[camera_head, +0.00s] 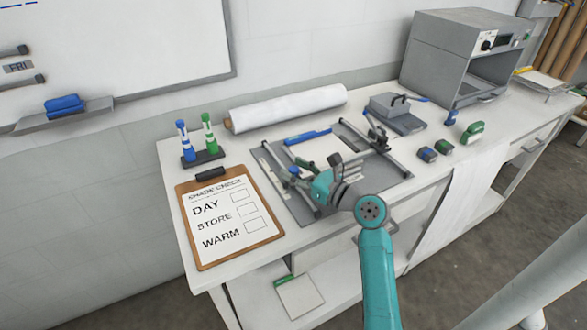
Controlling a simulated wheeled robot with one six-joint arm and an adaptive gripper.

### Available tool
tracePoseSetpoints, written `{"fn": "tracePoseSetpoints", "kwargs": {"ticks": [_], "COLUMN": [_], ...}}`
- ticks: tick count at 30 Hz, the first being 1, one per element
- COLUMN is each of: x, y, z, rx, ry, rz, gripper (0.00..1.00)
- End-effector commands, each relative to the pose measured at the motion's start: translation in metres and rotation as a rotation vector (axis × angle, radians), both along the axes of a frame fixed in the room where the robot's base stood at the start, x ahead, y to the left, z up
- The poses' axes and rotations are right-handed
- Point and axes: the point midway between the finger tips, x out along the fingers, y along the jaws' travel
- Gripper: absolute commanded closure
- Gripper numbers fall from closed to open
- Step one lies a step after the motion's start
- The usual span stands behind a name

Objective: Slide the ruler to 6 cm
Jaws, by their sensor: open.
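A grey board (279,192) with metal side rails lies on the white bench, with white sheet material on it. A blue bar (308,136) lies across the sheet towards the back of the board. A pale narrow strip runs along the board's left side; I cannot tell which part is the ruler, and no centimetre marks are readable. My gripper (340,165) is over the middle front of the board, open, with nothing seen in it. My teal wrist hides part of the board and the gripper's contact with anything below.
A clipboard (230,219) lies left of the board. A grey block device (396,113), small coloured pots and a grey cabinet (440,60) are to the right. A white cloth hangs over the bench front.

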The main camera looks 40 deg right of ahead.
Motion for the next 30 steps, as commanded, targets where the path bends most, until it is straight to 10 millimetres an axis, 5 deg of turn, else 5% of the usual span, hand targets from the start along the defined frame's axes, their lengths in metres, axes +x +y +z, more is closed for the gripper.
{"fn": "tracePoseSetpoints", "kwargs": {"ticks": [11,18,30], "x": [0.006,0.006,0.024], "y": [0.001,0.001,-0.004], "z": [0.000,0.000,0.000], "rx": [-0.001,-0.001,-0.001], "ry": [-0.001,-0.001,-0.001], "rz": [0.000,0.000,0.002], "gripper": [0.46,1.00,1.00]}}
